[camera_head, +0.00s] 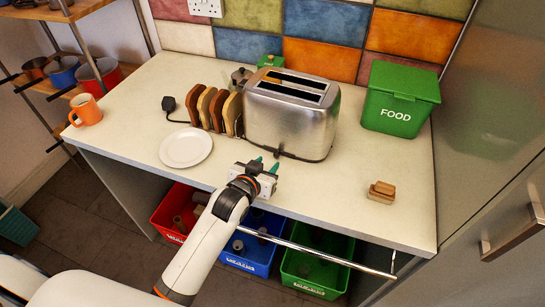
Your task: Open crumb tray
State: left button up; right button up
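A brushed-metal toaster (283,125) with two long slots stands upright on the pale worktop. A small dark part (279,153) shows low on its near end; I cannot tell if it is a lever or the crumb tray's handle. No pulled-out crumb tray can be made out. My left gripper (266,164), with green fingertips, is just in front of the toaster's near end, over the worktop's front edge. Its fingertips are apart with nothing seen between them. I cannot tell whether it touches the toaster. My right gripper is not in view.
A white plate (186,148), a rack of bread slices (207,109) and an orange mug (85,110) are to the left. A green FOOD bin (398,100) and a small wooden block (382,191) are to the right. A rail (320,258) and coloured crates are below the front edge.

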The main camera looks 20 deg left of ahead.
aim_at(276, 155)
pick_arm(q)
jog(key=x, duration=0.5)
grip_shut()
